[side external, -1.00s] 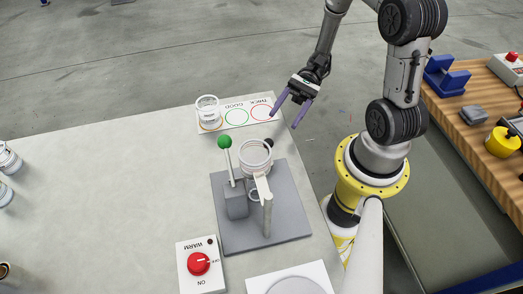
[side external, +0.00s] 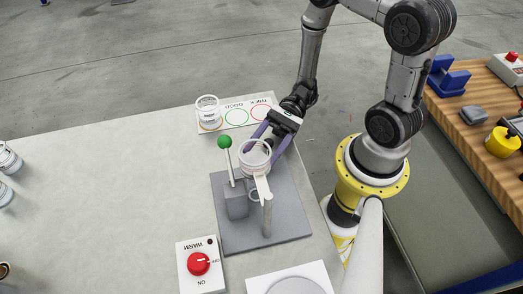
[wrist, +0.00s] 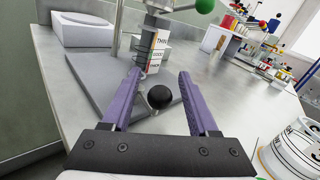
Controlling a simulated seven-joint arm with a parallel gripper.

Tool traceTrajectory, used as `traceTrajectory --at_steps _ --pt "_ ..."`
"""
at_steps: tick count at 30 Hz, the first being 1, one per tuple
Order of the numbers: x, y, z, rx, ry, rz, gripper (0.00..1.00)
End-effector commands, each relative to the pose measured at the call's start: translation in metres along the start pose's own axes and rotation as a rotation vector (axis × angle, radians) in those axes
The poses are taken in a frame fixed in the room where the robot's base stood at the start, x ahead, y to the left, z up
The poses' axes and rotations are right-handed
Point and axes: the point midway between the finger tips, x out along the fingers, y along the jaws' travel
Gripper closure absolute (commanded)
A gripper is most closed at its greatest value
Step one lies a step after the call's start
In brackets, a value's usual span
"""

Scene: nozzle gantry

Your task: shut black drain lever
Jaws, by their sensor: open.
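The black drain lever shows in the wrist view as a round black knob (wrist: 159,96), between my two purple fingers and apart from both. In the side view my fingers and the clear cup largely hide the knob. My gripper (side external: 264,147) is open and reaches down over the back right of the grey base plate (side external: 292,222), beside the clear cup (side external: 256,152) on its stand. In the wrist view the open gripper (wrist: 160,76) has nothing clamped in it.
A green-knobbed lever (side external: 224,142) stands left of the cup. A card with coloured rings (side external: 226,125) holds a clear container (side external: 208,105). A red dial box (side external: 198,264) and a white block (side external: 290,279) sit in front. The table's left side is mostly clear.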

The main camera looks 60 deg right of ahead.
Motion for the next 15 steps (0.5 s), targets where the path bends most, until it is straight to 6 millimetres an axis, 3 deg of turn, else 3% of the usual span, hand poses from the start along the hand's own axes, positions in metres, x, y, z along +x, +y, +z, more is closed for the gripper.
traceTrajectory --at_steps 12,15 --pt "0.0081 0.0002 0.0000 0.000 0.001 -0.001 0.40" --pt "0.0080 0.0002 0.0000 0.000 0.000 0.000 0.54"
